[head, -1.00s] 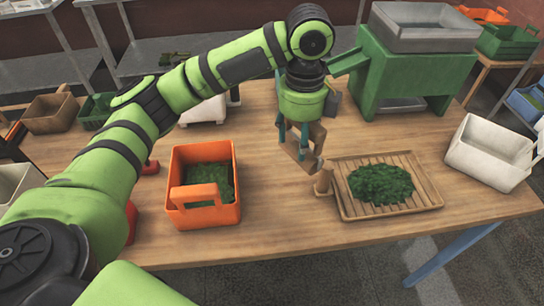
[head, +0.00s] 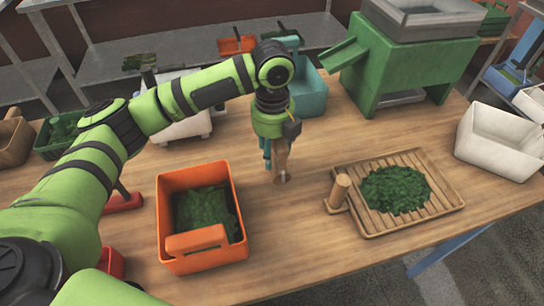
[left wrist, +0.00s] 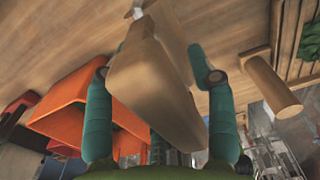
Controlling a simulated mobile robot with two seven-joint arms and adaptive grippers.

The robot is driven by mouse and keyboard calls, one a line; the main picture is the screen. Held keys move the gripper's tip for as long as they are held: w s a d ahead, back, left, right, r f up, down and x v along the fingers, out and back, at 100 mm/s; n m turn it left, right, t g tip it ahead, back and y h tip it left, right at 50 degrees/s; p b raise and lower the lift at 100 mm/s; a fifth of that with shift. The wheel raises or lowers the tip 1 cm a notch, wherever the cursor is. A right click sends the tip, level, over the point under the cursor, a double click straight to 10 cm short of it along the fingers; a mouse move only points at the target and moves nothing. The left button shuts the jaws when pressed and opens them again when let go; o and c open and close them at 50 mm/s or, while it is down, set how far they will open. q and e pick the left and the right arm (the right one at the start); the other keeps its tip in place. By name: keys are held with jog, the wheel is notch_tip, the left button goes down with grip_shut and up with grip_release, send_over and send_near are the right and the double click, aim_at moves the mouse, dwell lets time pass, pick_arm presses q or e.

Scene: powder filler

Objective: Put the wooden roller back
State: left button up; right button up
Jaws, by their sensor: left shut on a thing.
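My left gripper (head: 274,158) points down over the table between the orange bin and the slatted tray. It is shut on a tan wooden piece (head: 283,160). In the left wrist view this piece (left wrist: 150,85) is broad and faceted, between the two teal fingers (left wrist: 157,76), with a small pale tip at its far end. Whether this piece is the roller I cannot tell. A short wooden cylinder (head: 340,190) stands upright at the left edge of the slatted tray (head: 420,222). It also shows in the left wrist view (left wrist: 272,85). My right gripper is not in view.
The orange bin (head: 208,258) with green leaves stands left of my gripper. Green leaves (head: 395,189) lie on the tray. A teal container (head: 311,95) and a green machine (head: 400,70) stand behind, a white tub (head: 498,145) at right. Bare tabletop lies between bin and tray.

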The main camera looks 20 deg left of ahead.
aim_at(272, 153)
pick_arm(q)
notch_tip(272, 153, down, 3)
jog(key=shift+f+p, duration=0.1)
jog(key=shift+p, duration=0.25)
jog(key=shift+f, duration=0.25)
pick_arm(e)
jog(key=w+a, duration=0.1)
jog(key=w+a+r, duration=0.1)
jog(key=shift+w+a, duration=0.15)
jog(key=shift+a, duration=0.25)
pick_arm(q)
jog(key=shift+f, duration=0.15)
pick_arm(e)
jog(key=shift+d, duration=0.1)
pick_arm(q)
jog(key=o, duration=1.3)
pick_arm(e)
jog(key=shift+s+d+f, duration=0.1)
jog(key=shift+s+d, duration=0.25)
pick_arm(q)
notch_tip(272, 153, up, 11)
jog(key=shift+r+b, duration=0.1)
jog(key=shift+b, duration=1.15)
jog(key=shift+r, duration=0.6)
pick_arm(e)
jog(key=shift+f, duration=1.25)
